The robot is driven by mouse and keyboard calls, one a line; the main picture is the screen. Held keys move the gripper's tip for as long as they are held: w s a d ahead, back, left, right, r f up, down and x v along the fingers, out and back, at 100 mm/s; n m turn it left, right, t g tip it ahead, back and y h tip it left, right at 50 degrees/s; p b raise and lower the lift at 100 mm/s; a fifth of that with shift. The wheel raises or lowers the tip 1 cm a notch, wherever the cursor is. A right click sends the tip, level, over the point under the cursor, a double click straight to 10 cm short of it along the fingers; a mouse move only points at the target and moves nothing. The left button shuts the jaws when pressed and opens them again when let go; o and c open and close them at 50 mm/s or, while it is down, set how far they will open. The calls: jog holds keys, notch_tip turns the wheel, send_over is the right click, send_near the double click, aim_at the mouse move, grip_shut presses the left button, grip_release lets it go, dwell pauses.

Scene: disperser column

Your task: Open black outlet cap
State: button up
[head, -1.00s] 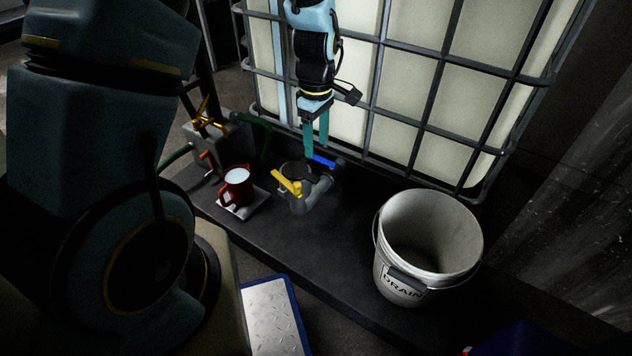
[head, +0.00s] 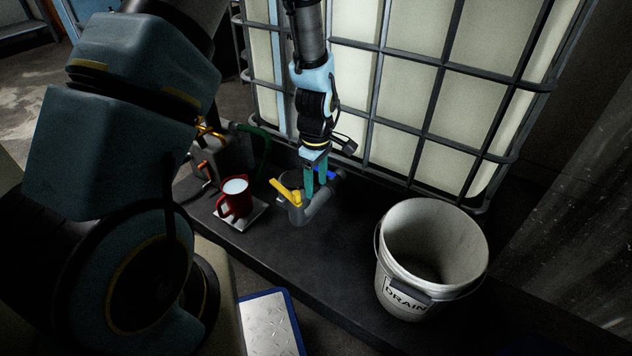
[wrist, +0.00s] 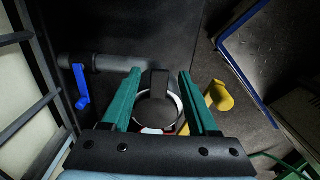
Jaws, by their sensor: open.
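The black outlet cap (wrist: 157,108) is round with a raised tab, in the middle of the wrist view. A pale ring shows around its edge. In the head view the dark cap (head: 290,179) sits on top of the grey outlet pipe (head: 318,208), partly hidden behind the yellow handle (head: 287,191). My gripper (wrist: 159,72) is open, with one teal finger on each side of the cap and its tab. I cannot tell whether either finger touches. In the head view my gripper (head: 315,188) points down at the outlet, just right of the yellow handle.
A blue handle (wrist: 81,86) sits on the pipe near the caged tank (head: 408,90). A white DRAIN bucket (head: 405,300) stands at the right. The dark ledge between is clear.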

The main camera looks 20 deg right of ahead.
grip_shut()
dwell(0.3)
dwell(1.0)
